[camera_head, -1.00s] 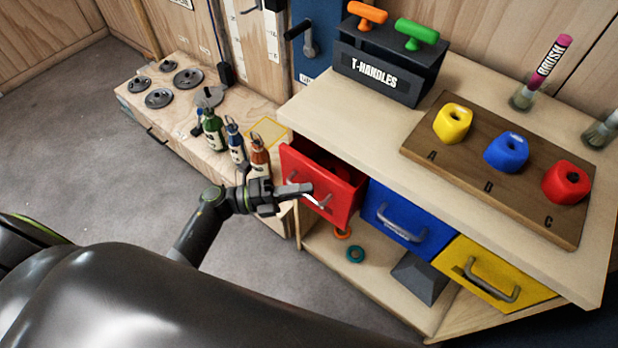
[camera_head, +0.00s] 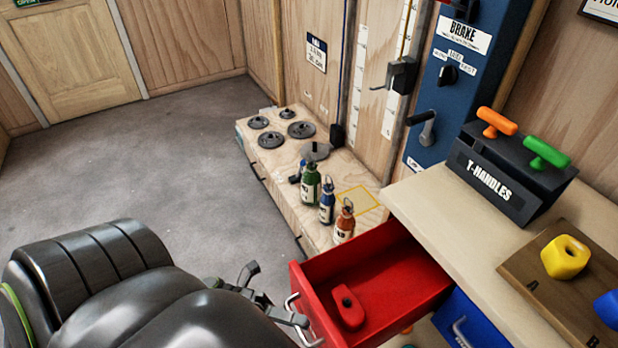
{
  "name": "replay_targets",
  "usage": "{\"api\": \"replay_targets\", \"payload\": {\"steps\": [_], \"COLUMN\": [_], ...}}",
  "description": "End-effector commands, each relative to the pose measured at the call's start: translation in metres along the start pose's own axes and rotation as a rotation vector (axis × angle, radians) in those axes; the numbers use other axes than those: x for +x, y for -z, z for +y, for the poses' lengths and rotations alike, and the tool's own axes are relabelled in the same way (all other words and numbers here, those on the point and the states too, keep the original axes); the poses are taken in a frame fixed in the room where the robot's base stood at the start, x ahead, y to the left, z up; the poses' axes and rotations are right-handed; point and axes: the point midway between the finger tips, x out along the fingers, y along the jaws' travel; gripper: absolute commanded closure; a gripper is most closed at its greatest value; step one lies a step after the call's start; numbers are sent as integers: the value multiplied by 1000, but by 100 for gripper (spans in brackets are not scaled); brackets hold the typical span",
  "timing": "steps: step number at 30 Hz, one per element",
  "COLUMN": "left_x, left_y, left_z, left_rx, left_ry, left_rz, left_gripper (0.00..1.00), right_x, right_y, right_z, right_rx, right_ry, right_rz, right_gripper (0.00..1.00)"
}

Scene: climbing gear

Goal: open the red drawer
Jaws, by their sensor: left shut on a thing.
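The red drawer (camera_head: 380,283) is pulled far out of the wooden bench, with its inside open to view. A red block-like piece with a hole (camera_head: 347,307) lies on its floor near the front. The drawer's metal handle (camera_head: 291,301) is on its front panel, at the lower middle of the view. My left gripper (camera_head: 298,319) is at this handle and shut on it; my own body partly hides the arm. My right gripper is not in view.
The blue drawer (camera_head: 468,322) beside the red one is shut. Bottles, including a green one (camera_head: 310,184), stand on the low cabinet behind. A black T-handles box (camera_head: 511,172) and a wooden board (camera_head: 530,268) sit on the bench top. The floor at left is clear.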

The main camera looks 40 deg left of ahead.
Motion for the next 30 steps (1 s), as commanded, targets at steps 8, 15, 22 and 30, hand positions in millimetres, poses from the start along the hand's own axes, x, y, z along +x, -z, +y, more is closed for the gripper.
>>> {"api": "replay_targets", "payload": {"steps": [8, 15, 22, 30], "left_x": [-4, -4, -3, -4], "left_y": [4, 3, 3, 3], "left_z": [-1, 0, -1, 0], "left_rx": [0, 0, 0, 0], "left_ry": [-1, -1, -1, -1], "left_rz": [1, 1, 0, 1], "left_gripper": [100, 84, 80, 80], "right_x": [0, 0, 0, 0], "right_y": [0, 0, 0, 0], "right_z": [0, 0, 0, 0], "right_rx": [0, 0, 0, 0], "right_ry": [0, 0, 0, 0], "right_rz": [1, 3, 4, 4], "right_gripper": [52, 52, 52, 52]}}
